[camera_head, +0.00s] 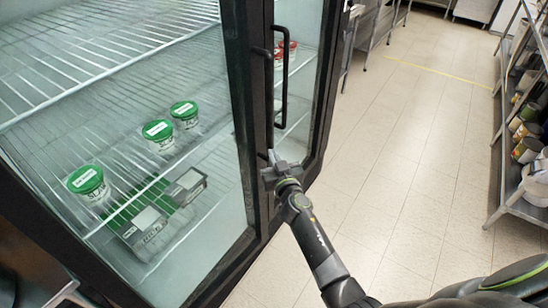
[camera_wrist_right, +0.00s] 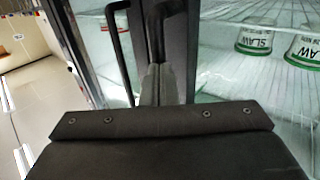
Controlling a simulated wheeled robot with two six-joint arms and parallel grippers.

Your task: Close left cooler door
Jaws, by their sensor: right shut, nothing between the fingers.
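The left cooler door (camera_head: 243,120) is a black-framed glass door filling the left of the head view. Its frame stands close beside the right door; I cannot tell whether a small gap is left. Two dark bar handles (camera_head: 283,85) are near the middle frames and show in the wrist view (camera_wrist_right: 117,45). My right gripper (camera_head: 271,166) is shut and empty, low at the middle frames by the lower handle ends. In the wrist view its fingers (camera_wrist_right: 161,84) point at the dark frame; contact is unclear. My left gripper is not in view.
Green-lidded slaw cups (camera_head: 157,132) and dark boxes (camera_head: 186,187) sit on the wire shelves inside. The right cooler door (camera_head: 325,90) is at the right. A metal rack (camera_head: 512,190) with containers stands at far right. Tiled floor (camera_head: 400,150) between is clear.

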